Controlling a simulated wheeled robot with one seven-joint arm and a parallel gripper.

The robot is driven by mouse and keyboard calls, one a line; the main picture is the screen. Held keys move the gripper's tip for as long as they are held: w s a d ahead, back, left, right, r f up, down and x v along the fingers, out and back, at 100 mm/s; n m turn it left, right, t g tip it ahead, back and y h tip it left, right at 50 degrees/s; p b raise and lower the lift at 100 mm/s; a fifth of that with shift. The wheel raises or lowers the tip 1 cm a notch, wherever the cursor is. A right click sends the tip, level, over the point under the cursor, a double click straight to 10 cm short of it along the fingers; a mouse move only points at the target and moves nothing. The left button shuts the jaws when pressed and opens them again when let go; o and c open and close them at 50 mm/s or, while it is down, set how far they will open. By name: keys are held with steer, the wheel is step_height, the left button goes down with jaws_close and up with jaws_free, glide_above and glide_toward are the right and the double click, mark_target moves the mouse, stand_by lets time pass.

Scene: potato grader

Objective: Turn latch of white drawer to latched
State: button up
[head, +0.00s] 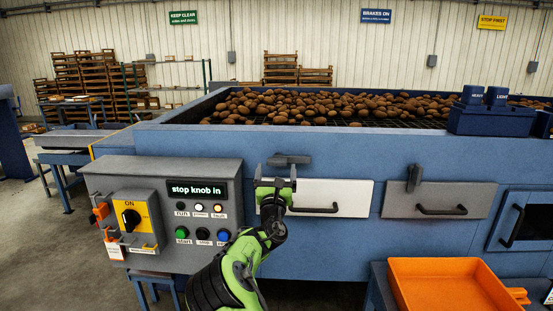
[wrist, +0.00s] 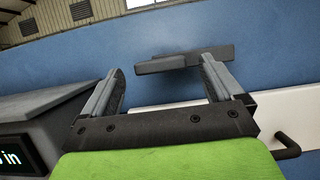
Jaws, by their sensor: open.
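The white drawer (head: 345,192) is shut in the blue front of the grader, with a black bar handle (head: 315,209). Its dark grey latch (head: 290,160) lies horizontal just above the drawer's top edge. In the wrist view the latch (wrist: 185,60) is ahead of the fingertips, its right part close to the right finger. My gripper (head: 275,181) is open and empty, in front of the drawer's left end and just below the latch. It also shows in the wrist view (wrist: 162,75). Whether a finger touches the latch I cannot tell.
A control box (head: 160,208) with buttons and a yellow switch plate stands close left of my gripper. A grey drawer (head: 455,197) with an upright latch (head: 414,178) is to the right. An orange tray (head: 447,268) sits low at front right. Potatoes (head: 330,106) fill the top.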

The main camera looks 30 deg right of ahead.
mark_target(277, 165)
steer(key=shift+p+x, duration=0.3)
steer(key=shift+x, duration=1.25)
steer(key=c, duration=1.5)
